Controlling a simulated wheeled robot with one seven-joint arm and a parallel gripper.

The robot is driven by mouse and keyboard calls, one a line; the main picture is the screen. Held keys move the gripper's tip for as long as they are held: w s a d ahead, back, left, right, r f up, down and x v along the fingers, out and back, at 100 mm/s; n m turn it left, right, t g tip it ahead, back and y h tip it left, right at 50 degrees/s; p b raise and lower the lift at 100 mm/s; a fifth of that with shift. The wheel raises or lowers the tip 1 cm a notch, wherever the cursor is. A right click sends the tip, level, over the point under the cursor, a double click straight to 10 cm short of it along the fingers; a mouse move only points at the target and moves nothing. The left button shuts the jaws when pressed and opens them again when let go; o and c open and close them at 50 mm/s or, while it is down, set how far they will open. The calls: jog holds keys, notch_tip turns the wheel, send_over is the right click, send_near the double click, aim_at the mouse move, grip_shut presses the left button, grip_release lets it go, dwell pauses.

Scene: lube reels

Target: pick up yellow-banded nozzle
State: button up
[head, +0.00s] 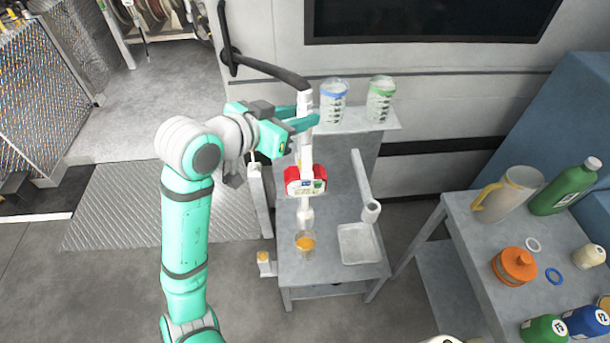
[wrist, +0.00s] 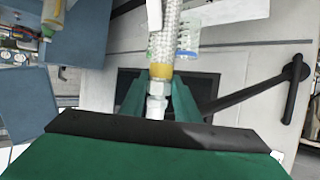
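The nozzle (head: 306,150) is a long white upright tube with a red-and-white meter (head: 305,182) on it, at the end of a black hose. In the wrist view its yellow band (wrist: 160,70) sits between braided white hose and a pale metal fitting (wrist: 155,100). My gripper (head: 306,119) has its teal fingers on both sides of the tube above the meter; in the wrist view the fingers (wrist: 157,103) appear closed against the fitting. The contact faces are hidden. The nozzle's lower end is over or in a clear jar (head: 306,245) with amber contents; I cannot tell which.
The jar and a shallow tray (head: 360,243) are on a grey stand. Blue-lidded (head: 333,100) and green-lidded (head: 380,100) containers stand on a shelf close behind my gripper. A right-hand table (head: 470,235) holds a jug, bottles and rings. The black hose (head: 270,70) runs from the wall.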

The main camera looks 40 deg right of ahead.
grip_shut()
dwell(1.1)
